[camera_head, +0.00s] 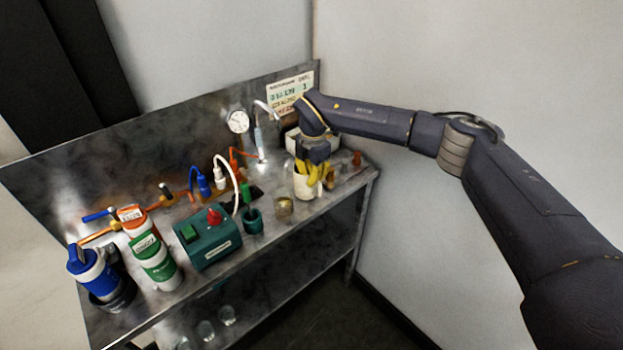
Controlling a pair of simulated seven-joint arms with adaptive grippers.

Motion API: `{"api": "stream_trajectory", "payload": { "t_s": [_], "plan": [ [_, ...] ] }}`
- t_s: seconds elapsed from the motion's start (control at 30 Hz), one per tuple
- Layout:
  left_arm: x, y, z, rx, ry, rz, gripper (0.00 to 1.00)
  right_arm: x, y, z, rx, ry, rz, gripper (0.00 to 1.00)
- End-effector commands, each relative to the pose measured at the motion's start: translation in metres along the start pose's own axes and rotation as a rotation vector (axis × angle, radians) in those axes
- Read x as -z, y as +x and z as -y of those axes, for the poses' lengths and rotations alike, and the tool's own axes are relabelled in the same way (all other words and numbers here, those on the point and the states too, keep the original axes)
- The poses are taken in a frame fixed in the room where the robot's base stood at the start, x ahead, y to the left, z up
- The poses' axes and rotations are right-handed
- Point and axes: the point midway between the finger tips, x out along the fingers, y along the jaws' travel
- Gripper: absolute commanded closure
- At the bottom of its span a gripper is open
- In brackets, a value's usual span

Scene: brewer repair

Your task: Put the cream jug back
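The cream jug (302,189) stands upright at the right end of the metal bench, near its front edge. My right gripper (314,172) points down at it, with yellow parts at the jug's rim and right side. The gripper and its yellow parts hide some of the jug's top. I cannot tell whether the fingers are closed on the jug or only around it. My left gripper is out of view.
A small glass (284,207) and a dark green cup (253,221) stand left of the jug. A green box (208,243) with a red knob is further left, beside bottles (153,262). A white box (291,141) stands behind. The metal bench (345,189) ends at the right.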

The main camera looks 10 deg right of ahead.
Motion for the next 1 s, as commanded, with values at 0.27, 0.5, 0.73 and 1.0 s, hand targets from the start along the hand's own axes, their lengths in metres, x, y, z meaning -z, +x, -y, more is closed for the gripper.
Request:
{"api": "stream_trajectory", "payload": {
  "t_s": [0.27,0.5,0.73,1.0],
  "plan": [
    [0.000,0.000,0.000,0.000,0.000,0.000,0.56,0.000,0.001,0.000,0.000,0.000,0.000,1.00],
    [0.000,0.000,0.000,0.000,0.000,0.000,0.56,0.000,0.002,0.000,0.001,0.000,0.000,0.75],
    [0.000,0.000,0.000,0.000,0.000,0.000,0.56,0.000,0.002,0.000,0.000,0.000,0.000,0.73],
    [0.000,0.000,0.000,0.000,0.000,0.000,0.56,0.000,-0.018,-0.001,-0.001,0.000,0.002,0.73]
  ]
}}
